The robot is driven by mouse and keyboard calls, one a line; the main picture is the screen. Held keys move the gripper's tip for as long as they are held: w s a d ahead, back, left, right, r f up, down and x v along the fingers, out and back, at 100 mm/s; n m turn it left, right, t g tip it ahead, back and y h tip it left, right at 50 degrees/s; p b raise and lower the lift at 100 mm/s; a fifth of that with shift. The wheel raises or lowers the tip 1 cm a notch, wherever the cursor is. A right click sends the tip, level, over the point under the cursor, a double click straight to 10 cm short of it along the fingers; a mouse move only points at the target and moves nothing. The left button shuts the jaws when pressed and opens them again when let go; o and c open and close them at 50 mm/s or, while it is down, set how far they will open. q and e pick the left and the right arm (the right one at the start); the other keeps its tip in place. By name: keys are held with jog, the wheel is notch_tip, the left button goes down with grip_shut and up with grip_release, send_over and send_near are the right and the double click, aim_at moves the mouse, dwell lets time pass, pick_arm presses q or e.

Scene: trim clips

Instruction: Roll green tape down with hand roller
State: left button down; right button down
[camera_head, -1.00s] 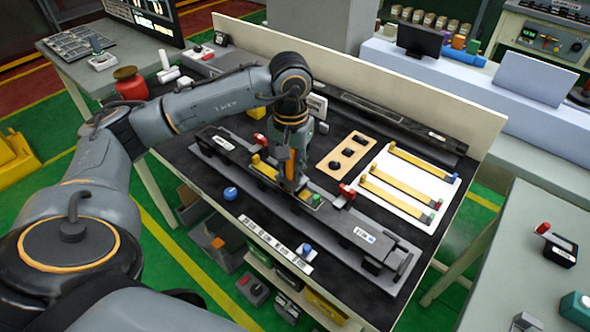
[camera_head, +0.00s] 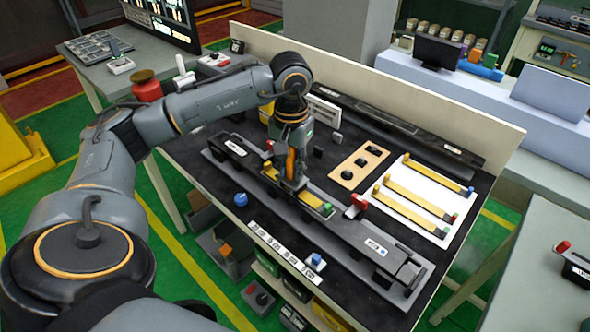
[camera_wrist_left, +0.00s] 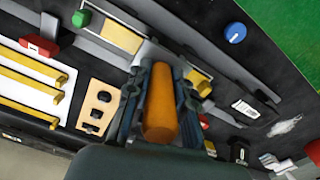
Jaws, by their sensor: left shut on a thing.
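My left gripper (camera_wrist_left: 160,105) is shut on the orange handle of the hand roller (camera_wrist_left: 160,115). In the head view the left gripper (camera_head: 292,178) points down over the fixture, and the orange handle (camera_head: 291,162) stands upright in it. The roller's lower end is hidden. Below it a yellow strip (camera_head: 308,197) lies in the long grey fixture (camera_head: 345,232), with a small green piece (camera_head: 327,208) at its right end. That green end (camera_wrist_left: 82,18) also shows in the left wrist view. Whether the roller touches the strip cannot be told. My right gripper is not in view.
Right of the fixture are a red clamp (camera_head: 357,204), a wooden block with holes (camera_head: 358,168) and a white tray (camera_head: 425,220) with yellow strips. A blue knob (camera_head: 240,199) stands in front. A low back wall (camera_head: 430,112) borders the bench.

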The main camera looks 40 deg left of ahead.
pick_arm(q)
jog(key=shift+a+f+b, duration=0.15)
jog(key=shift+a+b, duration=0.1)
jog(key=shift+a, duration=0.55)
jog(key=shift+a+f+b, duration=0.1)
jog(key=shift+a+b, duration=0.15)
jog(key=shift+a, duration=0.5)
jog(key=shift+d, duration=0.1)
jog(key=shift+s+d+p, duration=0.2)
jog(key=shift+d+p, duration=0.1)
jog(key=shift+d, duration=4.05)
jog(key=shift+a, duration=0.15)
jog(key=shift+w+a+b, duration=0.2)
jog(key=shift+a+b, duration=0.95)
jog(key=shift+a, duration=1.75)
jog(key=shift+w+a+b, duration=0.15)
jog(key=shift+a+b, duration=0.2)
jog(key=shift+a, duration=1.1)
jog(key=shift+r, duration=0.1)
